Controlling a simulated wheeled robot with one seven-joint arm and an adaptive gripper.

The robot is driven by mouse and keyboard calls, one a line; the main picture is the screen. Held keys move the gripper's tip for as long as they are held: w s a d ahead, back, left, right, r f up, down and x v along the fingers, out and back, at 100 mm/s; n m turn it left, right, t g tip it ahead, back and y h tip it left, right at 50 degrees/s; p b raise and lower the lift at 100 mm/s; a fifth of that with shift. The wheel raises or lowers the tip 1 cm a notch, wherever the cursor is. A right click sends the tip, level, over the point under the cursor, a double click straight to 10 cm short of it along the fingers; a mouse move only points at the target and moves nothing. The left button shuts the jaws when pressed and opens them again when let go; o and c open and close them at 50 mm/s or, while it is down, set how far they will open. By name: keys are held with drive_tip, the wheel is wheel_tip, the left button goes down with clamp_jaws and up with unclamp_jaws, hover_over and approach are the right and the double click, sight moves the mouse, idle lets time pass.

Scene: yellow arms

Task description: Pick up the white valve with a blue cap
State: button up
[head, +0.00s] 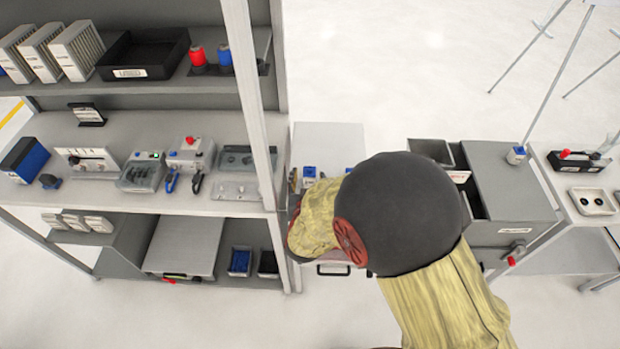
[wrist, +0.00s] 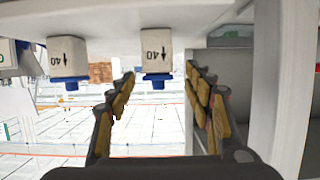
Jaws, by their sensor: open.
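The wrist view is upside down. In it, a white valve with a blue cap (wrist: 157,50) marked 40 stands on a pale surface, lined up between my gripper's fingertips (wrist: 160,78). The fingers are open on either side of it; I cannot tell whether they touch it. A second, similar valve (wrist: 67,55) stands to its left. In the head view, a blue-topped valve (head: 309,174) shows on the narrow table beside the rack. My yellow and black arm covers most of the gripper and part of that table.
A grey shelf rack (head: 240,90) stands close on the left. A grey cabinet (head: 500,180) on the right carries another blue-capped white piece (head: 516,155). A bare part of the narrow table (head: 328,142) lies behind my gripper.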

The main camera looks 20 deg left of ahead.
sight(309, 175)
drive_tip(key=x, duration=0.3)
drive_tip(key=shift+w+d+f, duration=0.1)
drive_tip(key=shift+w, duration=0.3)
drive_tip(key=c, duration=0.3)
drive_tip(key=c, duration=1)
